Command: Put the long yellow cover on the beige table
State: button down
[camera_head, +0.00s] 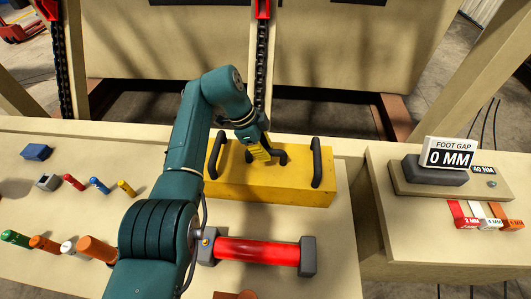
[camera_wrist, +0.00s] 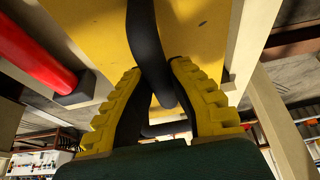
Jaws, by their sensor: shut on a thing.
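The long yellow cover (camera_head: 265,187) is a box-like yellow block with black handles near both ends and one at its middle. It is over the back of the beige table (camera_head: 335,240); I cannot tell whether it rests there or hangs just above. My gripper (camera_head: 272,155) is at the middle handle. In the wrist view, its yellow ribbed fingers (camera_wrist: 163,100) close around the black handle (camera_wrist: 148,50), with the yellow cover (camera_wrist: 92,30) behind. My arm hides part of the cover's left side.
A red cylinder with grey ends (camera_head: 257,252) lies in front of the cover. The right table holds a "0 MM" foot gap display (camera_head: 449,154) and coloured tags (camera_head: 484,215). A beige frame (camera_head: 400,75) stands behind.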

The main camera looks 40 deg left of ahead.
jog(key=shift+w+a+f, duration=0.1)
jog(key=shift+f, duration=0.1)
jog(key=c, duration=1.1)
grip_release()
jog(key=shift+f, duration=0.1)
jog(key=shift+c, duration=0.2)
jog(key=p+v, duration=0.2)
jog(key=v, duration=1)
